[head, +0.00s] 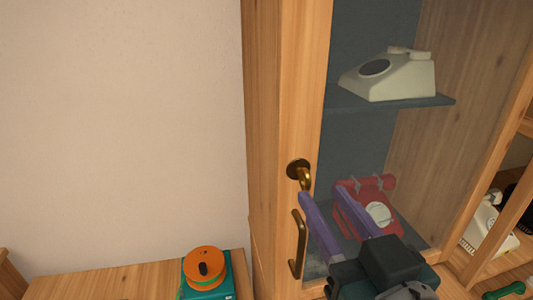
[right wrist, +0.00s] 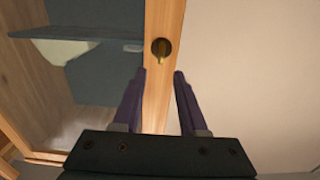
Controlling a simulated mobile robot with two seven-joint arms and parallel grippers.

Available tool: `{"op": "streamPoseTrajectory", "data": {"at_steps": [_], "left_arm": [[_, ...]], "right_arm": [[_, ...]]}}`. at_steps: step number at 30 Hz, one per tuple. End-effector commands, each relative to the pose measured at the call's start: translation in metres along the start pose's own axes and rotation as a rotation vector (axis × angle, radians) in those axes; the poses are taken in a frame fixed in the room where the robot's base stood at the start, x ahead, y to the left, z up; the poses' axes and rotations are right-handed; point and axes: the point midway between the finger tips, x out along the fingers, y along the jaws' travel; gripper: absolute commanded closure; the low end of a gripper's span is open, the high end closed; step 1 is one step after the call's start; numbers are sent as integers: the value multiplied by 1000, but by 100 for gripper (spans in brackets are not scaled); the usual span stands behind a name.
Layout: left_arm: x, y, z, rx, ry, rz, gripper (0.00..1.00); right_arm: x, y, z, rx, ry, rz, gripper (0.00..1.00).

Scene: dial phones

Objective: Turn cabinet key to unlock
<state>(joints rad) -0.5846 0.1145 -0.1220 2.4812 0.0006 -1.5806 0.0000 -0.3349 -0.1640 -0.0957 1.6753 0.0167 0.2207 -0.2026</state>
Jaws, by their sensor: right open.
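A wooden cabinet (head: 270,130) with a glass front stands at the centre and right of the head view. A brass key (head: 304,179) sits in a round lock plate (head: 297,168) on the door's wooden frame; the key also shows in the right wrist view (right wrist: 161,52). A brass handle (head: 297,245) is below it. My right gripper (head: 322,192), with purple fingers, is open and empty. In the right wrist view its fingertips (right wrist: 161,72) point toward the key, which lies ahead between their lines, apparently not touching. My left gripper is not in view.
Behind the glass, a cream dial phone (head: 400,78) sits on a dark shelf (head: 425,101), and a red dial phone (head: 365,205) sits lower. An orange reel (head: 204,262) rests on a teal box (head: 222,283) at lower left. The wall side is clear.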

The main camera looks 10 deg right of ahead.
Motion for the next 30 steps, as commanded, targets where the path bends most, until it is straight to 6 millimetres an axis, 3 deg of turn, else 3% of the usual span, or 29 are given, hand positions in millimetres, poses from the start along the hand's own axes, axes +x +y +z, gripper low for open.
{"op": "streamPoseTrajectory", "data": {"at_steps": [3,9,22,30], "left_arm": [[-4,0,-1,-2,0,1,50],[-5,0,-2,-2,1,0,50],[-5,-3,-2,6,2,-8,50],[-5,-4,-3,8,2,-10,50]], "right_arm": [[23,0,-2,1,1,-1,58],[48,0,-1,0,0,0,58],[58,0,0,1,-1,-1,58],[57,0,0,0,-1,-1,88]]}}
